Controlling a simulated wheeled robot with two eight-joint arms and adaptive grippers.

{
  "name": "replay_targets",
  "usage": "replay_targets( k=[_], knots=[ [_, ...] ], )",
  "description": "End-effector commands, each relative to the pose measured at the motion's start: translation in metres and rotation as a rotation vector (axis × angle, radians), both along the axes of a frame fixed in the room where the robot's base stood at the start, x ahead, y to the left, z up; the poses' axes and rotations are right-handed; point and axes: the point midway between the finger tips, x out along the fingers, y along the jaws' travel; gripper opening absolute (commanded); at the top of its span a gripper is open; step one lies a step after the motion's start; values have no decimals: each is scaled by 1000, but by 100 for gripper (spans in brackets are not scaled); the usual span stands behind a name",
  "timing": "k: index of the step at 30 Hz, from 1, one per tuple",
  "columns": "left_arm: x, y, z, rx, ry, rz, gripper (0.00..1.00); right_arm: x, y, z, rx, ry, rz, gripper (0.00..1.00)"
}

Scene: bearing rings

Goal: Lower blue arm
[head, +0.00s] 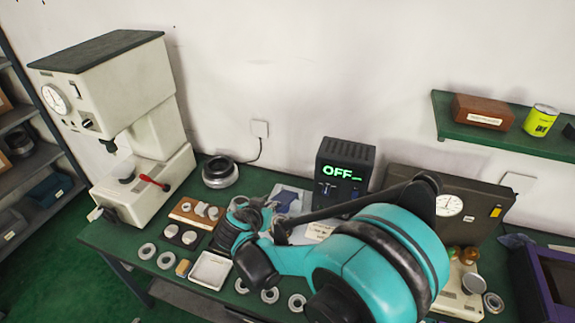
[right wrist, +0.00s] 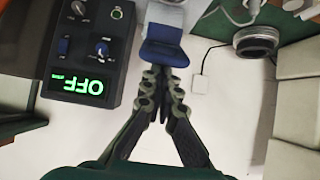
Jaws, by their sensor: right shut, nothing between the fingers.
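The blue arm (head: 286,201) sits on a light grey base beside the black control box, just beyond my right gripper in the head view. In the right wrist view the blue arm (right wrist: 163,45) shows as a blue block with a flat face, just past my fingertips. My right gripper (head: 271,206) is shut and empty, its fingers together in the right wrist view (right wrist: 162,78). The fingertips overlap the blue arm's near edge there; I cannot tell whether they touch. The arm's exact tilt is unclear. My left gripper is not in view.
The black control box (head: 345,166) reads OFF. A dark ring-shaped part (head: 220,172) stands near the wall. A cream press (head: 130,110) with a red handle stands at left. Several rings and a white tray (head: 211,270) lie at the bench front. My right arm covers the bench's middle.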

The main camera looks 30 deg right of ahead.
Motion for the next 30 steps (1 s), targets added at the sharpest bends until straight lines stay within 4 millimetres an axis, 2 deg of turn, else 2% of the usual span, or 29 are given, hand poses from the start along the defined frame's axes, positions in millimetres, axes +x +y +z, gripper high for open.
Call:
replay_targets(
  k=[1, 6, 12, 21, 30],
  knots=[
    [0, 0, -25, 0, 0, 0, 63, -4, 7, -22, -28, -23, 5, 0],
    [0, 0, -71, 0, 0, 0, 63, -15, 19, -51, -131, -111, 4, 0],
    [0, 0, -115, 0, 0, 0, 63, -23, 29, -84, -243, -208, 2, 0],
    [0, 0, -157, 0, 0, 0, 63, -30, 35, -119, -242, -206, -2, 0],
    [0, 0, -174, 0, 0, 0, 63, -31, 37, -137, -238, -203, -2, 0]
  ],
)
